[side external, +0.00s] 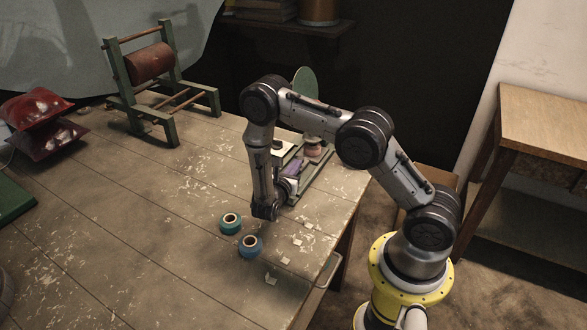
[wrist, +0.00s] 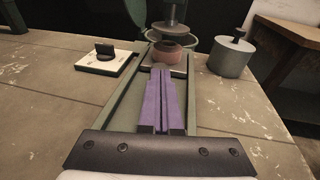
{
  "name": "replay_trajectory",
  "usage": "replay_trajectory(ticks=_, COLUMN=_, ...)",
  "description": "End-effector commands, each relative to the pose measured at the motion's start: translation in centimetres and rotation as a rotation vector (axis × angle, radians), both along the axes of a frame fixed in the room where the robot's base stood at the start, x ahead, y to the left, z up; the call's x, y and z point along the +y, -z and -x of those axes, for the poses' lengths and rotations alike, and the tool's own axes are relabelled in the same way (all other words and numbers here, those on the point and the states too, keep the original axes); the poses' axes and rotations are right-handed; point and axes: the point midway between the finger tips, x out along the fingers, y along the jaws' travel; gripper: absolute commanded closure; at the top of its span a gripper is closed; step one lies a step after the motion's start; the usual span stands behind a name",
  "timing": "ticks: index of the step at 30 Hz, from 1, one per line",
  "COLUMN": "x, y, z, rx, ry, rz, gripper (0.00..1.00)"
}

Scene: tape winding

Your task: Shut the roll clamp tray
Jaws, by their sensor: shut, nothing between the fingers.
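The roll clamp's green frame (wrist: 194,92) has two long side rails and stands near the table's right edge; it also shows in the side view (side external: 320,178). At its far end a pale tray plate (wrist: 182,71) carries a pinkish-brown roll (wrist: 171,54). A metal disc and spindle (wrist: 172,30) stand above the roll. My gripper (wrist: 161,72) has purple fingers, shut together and empty. They point along the frame between its rails, with the tips just in front of the tray; they also show in the side view (side external: 292,167). I cannot tell whether they touch it.
A white block with a black upright piece (wrist: 104,58) is left of the frame, and a grey knobbed cylinder (wrist: 231,58) is right. Teal (side external: 230,223) and blue (side external: 250,246) tape rolls lie on the table. A green stand with a brown drum (side external: 149,64) is at the back left.

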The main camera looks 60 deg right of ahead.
Motion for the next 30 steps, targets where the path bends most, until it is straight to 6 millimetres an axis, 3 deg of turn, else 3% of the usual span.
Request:
replay_trajectory(ticks=5, x=-0.6, y=-0.2, z=-0.2, rx=-0.005, ry=0.008, rz=0.003, gripper=1.00)
replay_trajectory(ticks=10, x=0.9, y=-0.4, z=-0.1, rx=-0.007, ry=0.003, rz=0.004, gripper=1.00)
replay_trajectory(ticks=24, x=10.6, y=-1.7, z=1.5, rx=-0.002, ry=-0.006, rz=0.002, gripper=1.00)
replay_trajectory(ticks=30, x=13.1, y=-2.1, z=2.0, rx=-0.001, ry=-0.003, rz=0.003, gripper=1.00)
